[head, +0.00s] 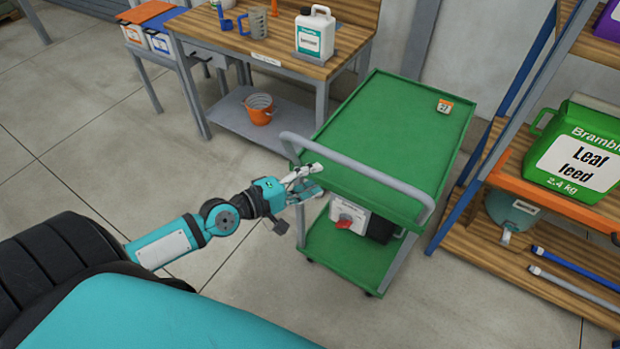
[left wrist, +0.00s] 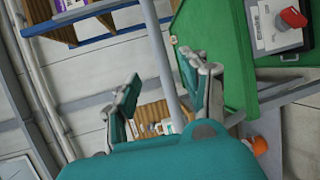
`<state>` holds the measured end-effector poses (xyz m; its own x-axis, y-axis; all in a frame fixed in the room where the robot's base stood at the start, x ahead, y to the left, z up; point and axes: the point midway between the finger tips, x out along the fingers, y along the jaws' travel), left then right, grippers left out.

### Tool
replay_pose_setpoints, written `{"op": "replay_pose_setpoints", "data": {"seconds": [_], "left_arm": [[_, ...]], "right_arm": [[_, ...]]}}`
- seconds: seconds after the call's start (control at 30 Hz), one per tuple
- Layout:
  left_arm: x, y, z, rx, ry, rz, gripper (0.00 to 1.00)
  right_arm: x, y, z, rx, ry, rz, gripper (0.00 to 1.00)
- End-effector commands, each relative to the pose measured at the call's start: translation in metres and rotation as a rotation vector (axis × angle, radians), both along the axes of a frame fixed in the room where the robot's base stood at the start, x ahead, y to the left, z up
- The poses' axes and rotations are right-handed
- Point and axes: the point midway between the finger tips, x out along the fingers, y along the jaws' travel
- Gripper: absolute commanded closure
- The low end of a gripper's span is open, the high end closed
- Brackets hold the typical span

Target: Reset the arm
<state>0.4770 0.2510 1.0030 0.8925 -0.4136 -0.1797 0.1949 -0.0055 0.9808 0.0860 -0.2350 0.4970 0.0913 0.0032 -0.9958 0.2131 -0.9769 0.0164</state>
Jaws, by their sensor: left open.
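My left arm (head: 175,243) reaches in from the left in the head view. My left gripper (head: 312,181) is beside the front left corner of the green cart (head: 375,135), near its handle; I cannot tell whether it touches the cart. The cart also shows in the left wrist view (left wrist: 215,50). My right gripper is in neither view.
A grey box with a red knob (head: 346,218) sits on the cart's lower shelf. A workbench (head: 265,55) with a white jug (head: 315,35) stands behind. A shelf rack at right holds a green Leaf feed container (head: 578,150). Floor at left is clear.

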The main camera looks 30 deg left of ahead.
Motion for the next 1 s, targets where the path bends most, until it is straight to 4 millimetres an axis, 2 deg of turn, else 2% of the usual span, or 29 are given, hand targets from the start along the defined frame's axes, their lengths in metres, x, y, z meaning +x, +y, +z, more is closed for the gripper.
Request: {"op": "replay_pose_setpoints", "data": {"seconds": [0.47, 0.57, 0.67, 0.77, 0.8, 0.87, 1.0], "left_arm": [[0.000, 0.001, -0.001, 0.001, 0.000, 0.001, 0.54], [0.001, 0.006, -0.015, 0.035, 0.009, 0.014, 0.54], [0.001, 0.022, -0.055, 0.140, 0.033, 0.040, 0.54], [-0.007, 0.043, -0.120, 0.315, 0.084, 0.060, 0.54], [-0.014, 0.051, -0.149, 0.395, 0.112, 0.060, 0.54], [-0.027, 0.061, -0.193, 0.515, 0.157, 0.046, 0.54], [-0.072, 0.074, -0.289, 0.775, 0.275, -0.040, 0.54]], "right_arm": [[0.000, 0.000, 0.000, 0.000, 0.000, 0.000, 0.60], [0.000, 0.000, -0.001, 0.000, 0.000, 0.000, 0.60], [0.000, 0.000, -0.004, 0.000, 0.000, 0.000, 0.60], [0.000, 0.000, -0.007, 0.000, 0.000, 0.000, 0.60], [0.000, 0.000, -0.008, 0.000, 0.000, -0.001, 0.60], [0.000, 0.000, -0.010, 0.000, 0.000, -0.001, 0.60], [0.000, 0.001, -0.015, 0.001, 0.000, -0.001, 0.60]]}}
